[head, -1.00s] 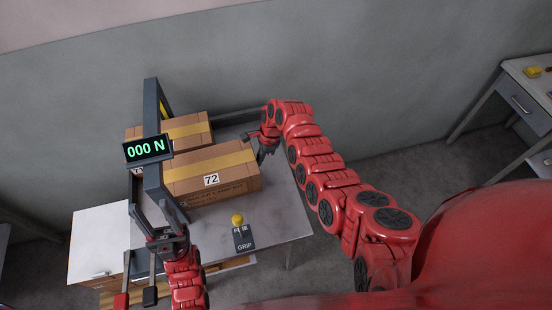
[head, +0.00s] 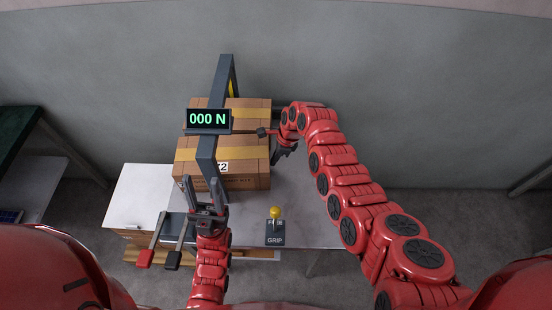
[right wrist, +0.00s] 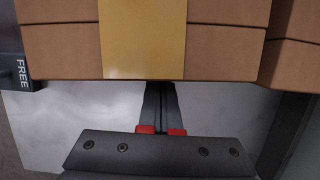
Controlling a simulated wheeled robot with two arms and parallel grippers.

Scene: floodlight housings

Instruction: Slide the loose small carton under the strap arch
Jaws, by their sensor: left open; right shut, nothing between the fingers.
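The front brown carton (head: 252,178) has yellow tape and a label ending in 2, partly covered by the dark arch (head: 208,150). The arch crosses in front of it, with carton showing on both sides. Which carton is loose I cannot tell. My right gripper (head: 277,156) is shut and empty, at the carton's right side. In the right wrist view the gripper (right wrist: 160,90) points at the taped carton (right wrist: 60,45); contact is unclear. My left gripper (head: 204,182) is open and empty, at the arch's near foot.
A second taped carton (head: 258,106) sits behind. The arch's display (head: 208,119) reads 000 N. A yellow-knobbed lever (head: 275,213) stands on a plate marked GRIP. Red (head: 145,258) and black (head: 172,260) handles stick out near my left gripper. The tabletop right of the lever is clear.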

